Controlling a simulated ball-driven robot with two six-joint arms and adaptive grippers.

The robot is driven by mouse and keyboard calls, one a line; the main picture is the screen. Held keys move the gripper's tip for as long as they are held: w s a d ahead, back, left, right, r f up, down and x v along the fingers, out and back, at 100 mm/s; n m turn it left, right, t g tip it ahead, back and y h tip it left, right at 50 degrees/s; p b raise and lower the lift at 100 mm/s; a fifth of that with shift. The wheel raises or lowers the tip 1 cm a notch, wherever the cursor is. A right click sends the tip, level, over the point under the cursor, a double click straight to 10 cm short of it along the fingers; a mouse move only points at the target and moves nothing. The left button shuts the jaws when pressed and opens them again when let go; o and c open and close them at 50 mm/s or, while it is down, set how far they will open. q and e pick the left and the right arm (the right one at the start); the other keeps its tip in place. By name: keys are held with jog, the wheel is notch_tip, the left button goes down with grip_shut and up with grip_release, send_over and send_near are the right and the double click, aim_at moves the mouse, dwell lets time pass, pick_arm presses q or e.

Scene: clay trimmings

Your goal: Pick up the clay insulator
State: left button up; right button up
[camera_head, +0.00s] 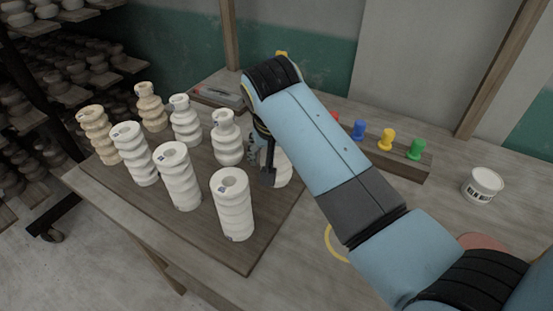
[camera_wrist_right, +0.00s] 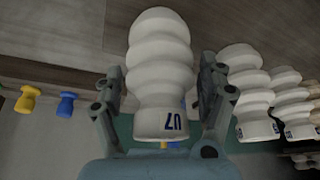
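A white ribbed clay insulator marked U7 (camera_wrist_right: 160,75) stands between the fingers of my right gripper (camera_wrist_right: 160,100) in the right wrist view. The fingers are open, one on each side of it, with narrow gaps showing. In the head view my right gripper (camera_head: 266,168) is at the right side of the wooden board (camera_head: 240,255), and the insulator (camera_head: 283,172) beside it is mostly hidden by my arm. Several other insulators stand upright on the board, white ones such as the front one (camera_head: 233,205) and beige ones at the left (camera_head: 98,135). My left gripper is not in view.
A wooden block with coloured pegs (camera_head: 405,160) lies behind my right arm. A white tub (camera_head: 482,185) stands at the right. A tray (camera_head: 218,95) is at the back. Other white insulators (camera_wrist_right: 245,85) stand close beside the gripper in the wrist view. Shelves of pottery (camera_head: 60,60) are at the left.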

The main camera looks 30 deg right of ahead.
jog(key=c, duration=1.1)
jog(key=shift+w, duration=0.1)
jog(key=shift+c, duration=0.9)
jog(key=shift+r, duration=0.1)
